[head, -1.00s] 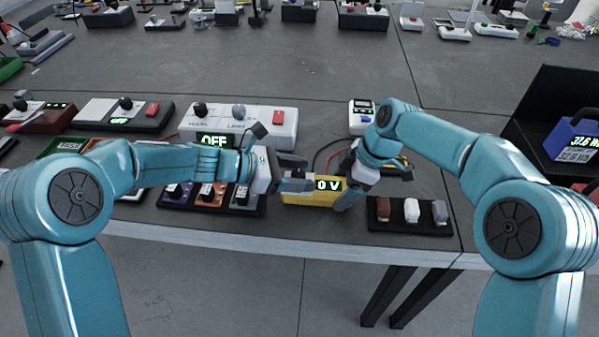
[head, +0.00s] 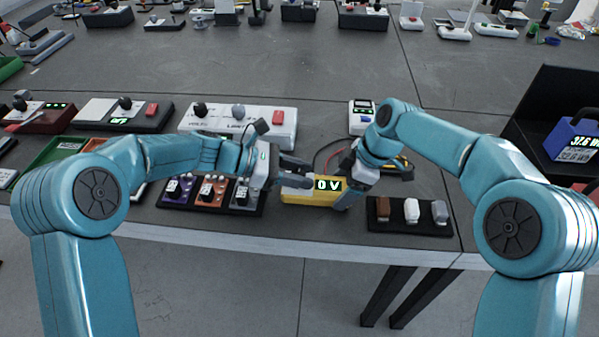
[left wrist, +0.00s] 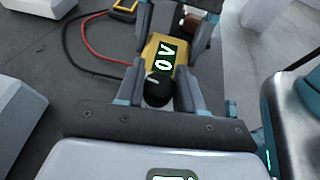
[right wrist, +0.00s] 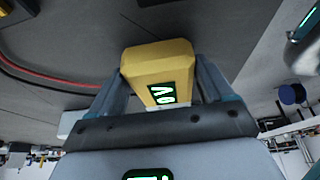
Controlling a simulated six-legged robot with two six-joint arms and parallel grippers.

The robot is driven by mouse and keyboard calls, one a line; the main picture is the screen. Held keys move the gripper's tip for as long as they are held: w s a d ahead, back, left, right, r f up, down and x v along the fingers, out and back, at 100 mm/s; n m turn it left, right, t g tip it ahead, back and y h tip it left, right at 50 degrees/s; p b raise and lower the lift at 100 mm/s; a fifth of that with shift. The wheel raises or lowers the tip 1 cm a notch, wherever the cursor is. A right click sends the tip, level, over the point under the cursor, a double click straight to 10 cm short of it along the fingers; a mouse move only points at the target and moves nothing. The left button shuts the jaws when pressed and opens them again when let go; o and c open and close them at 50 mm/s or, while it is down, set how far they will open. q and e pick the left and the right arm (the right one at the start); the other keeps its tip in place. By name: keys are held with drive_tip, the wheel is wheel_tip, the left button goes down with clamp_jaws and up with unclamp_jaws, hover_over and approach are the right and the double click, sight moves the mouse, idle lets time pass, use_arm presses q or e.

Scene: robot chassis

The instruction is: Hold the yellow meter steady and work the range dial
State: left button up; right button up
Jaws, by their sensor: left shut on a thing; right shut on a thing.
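The yellow meter (head: 308,196) lies near the front edge of the bench, its green display reading 0 V. My right gripper (head: 343,192) is shut on the meter body; the right wrist view shows the meter (right wrist: 150,62) between its two fingers. My left gripper (head: 303,175) reaches in from the left. In the left wrist view the black range dial (left wrist: 157,90), with a white pointer mark, sits between the left fingers, and the gripper is shut on it. The dial is hidden behind the left fingers in the head view.
A white supply box (head: 255,117) with knobs and a red button stands behind my left arm. A panel of coloured modules (head: 210,196) lies left of the meter. A black tray with small blocks (head: 410,222) lies right. Red and black leads (left wrist: 92,45) run behind the meter.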

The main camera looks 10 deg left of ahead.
use_arm(q)
drive_tip(key=m+g, duration=0.4)
drive_tip(key=g, duration=0.1)
drive_tip(key=shift+d+m+g, duration=0.1)
drive_tip(key=shift+m+g, duration=0.2)
drive_tip(key=shift+m, duration=0.1)
drive_tip(key=shift+s+m+g+y, duration=0.1)
drive_tip(key=shift+m+g+y, duration=0.5)
drive_tip(key=shift+m+g, duration=0.55)
drive_tip(key=o, duration=1)
drive_tip(key=shift+c, duration=0.2)
wheel_tip(320, 180, up, 10)
drive_tip(key=shift+s+r, duration=0.1)
drive_tip(key=shift+s, duration=0.05)
